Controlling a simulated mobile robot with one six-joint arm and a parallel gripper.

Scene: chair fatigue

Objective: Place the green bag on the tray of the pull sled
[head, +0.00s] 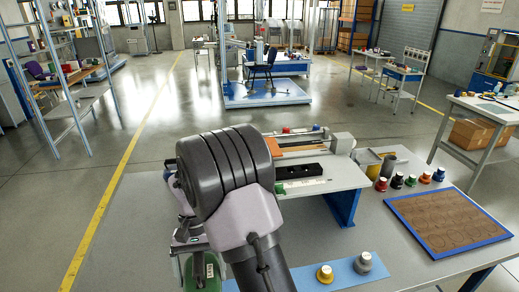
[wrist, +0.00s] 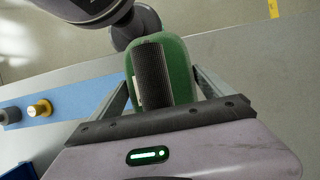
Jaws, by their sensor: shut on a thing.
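The green bag (head: 212,283) is at the bottom of the head view, left of centre, partly cut off by the frame edge. In the wrist view the bag (wrist: 181,72) is a rounded green body with a dark ribbed strip along it. My gripper (wrist: 160,88) is shut on the bag, with a finger on each side. In the head view my gripper (head: 190,245) is partly behind my arm. A bench device (head: 325,179) with an orange-brown strip, black block and blue leg stands right of my arm. I cannot tell which part is the pull sled's tray.
The grey table (head: 370,225) holds a blue strip (head: 345,272) with yellow and grey weights. Several coloured weights (head: 411,181) line up behind a brown, blue-edged mat (head: 445,218). The table between device and mat is clear.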

